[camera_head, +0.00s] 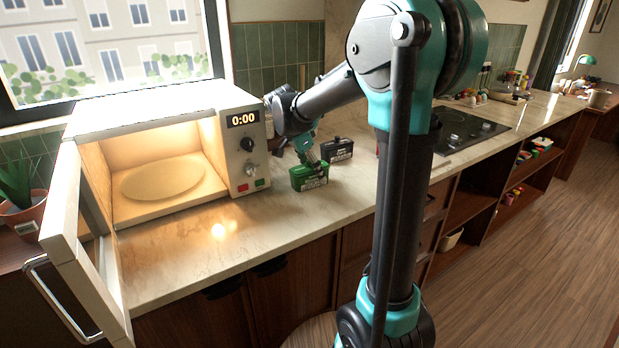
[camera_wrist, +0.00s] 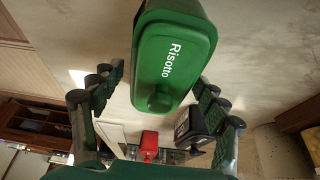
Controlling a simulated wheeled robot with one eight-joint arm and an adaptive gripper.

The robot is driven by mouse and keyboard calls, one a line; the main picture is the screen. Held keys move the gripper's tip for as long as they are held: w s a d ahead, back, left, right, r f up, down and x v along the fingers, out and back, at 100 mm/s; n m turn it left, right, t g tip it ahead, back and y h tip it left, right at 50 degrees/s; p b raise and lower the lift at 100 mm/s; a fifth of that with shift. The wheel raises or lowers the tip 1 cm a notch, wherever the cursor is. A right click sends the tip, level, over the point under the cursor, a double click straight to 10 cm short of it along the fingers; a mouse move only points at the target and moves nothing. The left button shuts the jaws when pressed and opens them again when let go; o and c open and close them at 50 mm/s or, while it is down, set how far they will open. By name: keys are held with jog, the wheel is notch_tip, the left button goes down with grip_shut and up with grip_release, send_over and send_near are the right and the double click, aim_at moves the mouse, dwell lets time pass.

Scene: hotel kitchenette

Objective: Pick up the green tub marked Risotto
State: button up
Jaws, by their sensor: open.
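The green tub marked Risotto (camera_head: 309,177) stands on the counter to the right of the microwave. In the wrist view its green lid (camera_wrist: 172,55) with white lettering and a round knob fills the upper middle. My gripper (camera_head: 311,160) is at the tub from above in the head view. In the wrist view the fingers of my gripper (camera_wrist: 160,85) are spread wide, one on each side of the tub, with gaps between them and its sides. The gripper is open and holds nothing.
A black tub (camera_head: 337,149) stands just behind and right of the green one; it also shows in the wrist view (camera_wrist: 192,128). A red object (camera_wrist: 149,145) lies beyond. The microwave (camera_head: 165,150) is lit with its door (camera_head: 62,232) open. A cooktop (camera_head: 466,127) is further right.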

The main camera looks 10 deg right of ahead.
jog(key=shift+d+f, duration=0.15)
jog(key=shift+f, duration=0.2)
jog(key=shift+c, duration=0.2)
jog(key=c, duration=1.4)
